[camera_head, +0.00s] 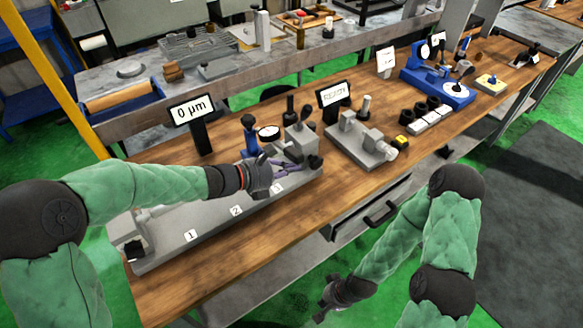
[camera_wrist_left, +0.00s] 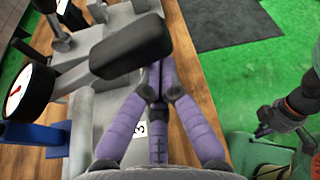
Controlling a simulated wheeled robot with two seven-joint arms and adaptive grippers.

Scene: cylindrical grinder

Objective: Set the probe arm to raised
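My left gripper (camera_head: 292,165) reaches over the grey grinder bed, next to the dial gauge (camera_head: 268,132) on its blue holder. In the left wrist view its purple fingers (camera_wrist_left: 156,80) converge with tips close together, partly behind a black block-shaped end (camera_wrist_left: 130,48) on a grey arm. I cannot tell if the fingers touch it. This arm beside the gauge (camera_wrist_left: 28,90) may be the probe arm; its position is unclear. My right gripper (camera_head: 335,300) hangs low in front of the table, away from the grinder; it also shows in the left wrist view (camera_wrist_left: 265,128).
A "0 µm" display (camera_head: 191,110) stands behind the bed. A second display (camera_head: 333,94) and a grey fixture (camera_head: 350,138) stand to the right. A blue instrument (camera_head: 435,85) is farther along the wooden table. The table's front edge runs below the bed.

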